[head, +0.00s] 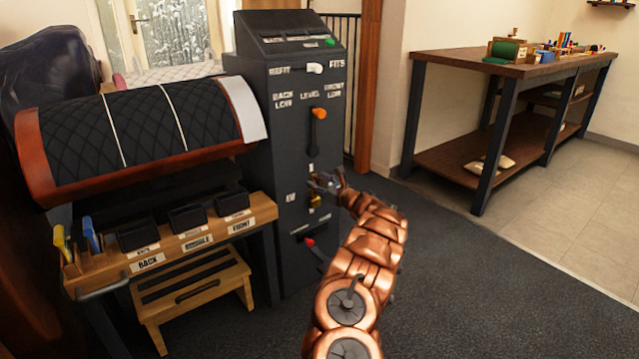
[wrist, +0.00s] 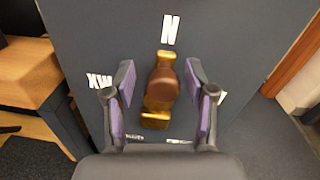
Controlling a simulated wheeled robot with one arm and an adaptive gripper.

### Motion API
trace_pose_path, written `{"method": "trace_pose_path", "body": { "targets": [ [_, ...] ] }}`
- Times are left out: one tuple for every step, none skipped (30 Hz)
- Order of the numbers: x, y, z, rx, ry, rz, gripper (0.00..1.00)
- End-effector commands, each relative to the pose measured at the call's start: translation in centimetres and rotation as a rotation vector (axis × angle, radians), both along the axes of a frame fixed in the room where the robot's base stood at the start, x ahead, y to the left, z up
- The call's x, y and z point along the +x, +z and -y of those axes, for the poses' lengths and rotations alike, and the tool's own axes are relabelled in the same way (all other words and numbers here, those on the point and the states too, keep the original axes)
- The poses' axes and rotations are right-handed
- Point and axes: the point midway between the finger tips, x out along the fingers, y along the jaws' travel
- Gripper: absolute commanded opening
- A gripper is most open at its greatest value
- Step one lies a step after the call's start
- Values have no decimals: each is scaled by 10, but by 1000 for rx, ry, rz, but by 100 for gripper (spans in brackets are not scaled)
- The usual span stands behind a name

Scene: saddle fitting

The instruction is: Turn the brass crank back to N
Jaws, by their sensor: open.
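The brass crank (wrist: 162,86) is in the middle of the wrist view, on the dark face of the cabinet. It has a brown rounded knob and brass ends, and lies roughly along the line toward the white N (wrist: 170,29) above it. An XW label (wrist: 99,81) is to its left; the label on the right is mostly hidden by a finger. My gripper (wrist: 160,92) is open, with one purple-padded finger on each side of the crank and gaps visible. In the head view my gripper (head: 326,183) is at the cabinet front and partly covers the crank.
The dark cabinet (head: 283,95) also carries a white lever (head: 315,68), an orange-knobbed lever (head: 319,113) and a red-tipped lever (head: 310,243). A quilted saddle form (head: 130,125) and a wooden bin rack (head: 170,246) stand left. Open floor lies right, before a workbench (head: 440,62).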

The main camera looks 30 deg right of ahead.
Motion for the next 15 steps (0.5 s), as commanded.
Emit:
{"method": "trace_pose_path", "body": {
  "targets": [
    [-1, 0, 1, 0, -2, 0, 56],
    [-1, 0, 2, 0, -2, 0, 56],
    [-1, 0, 2, 0, -2, 0, 56],
    [-1, 0, 2, 0, -3, 1, 56],
    [-1, 0, 1, 0, -2, 0, 56],
    [-1, 0, 1, 0, -2, 0, 56],
    [-1, 1, 1, 0, -2, 0, 56],
    [-2, 1, 1, 0, -2, 0, 56],
    [-4, 1, 2, -1, -3, 2, 56],
    [-5, 2, 2, -1, -4, 2, 56],
    [-7, 2, 3, -1, -5, 2, 56],
    [-11, 2, 4, 0, -6, 1, 56],
    [-14, 2, 5, 0, -7, 1, 56],
    [-17, 2, 5, 0, -7, 1, 56],
    [-22, 1, 5, 1, -6, 1, 56]
  ]
}}
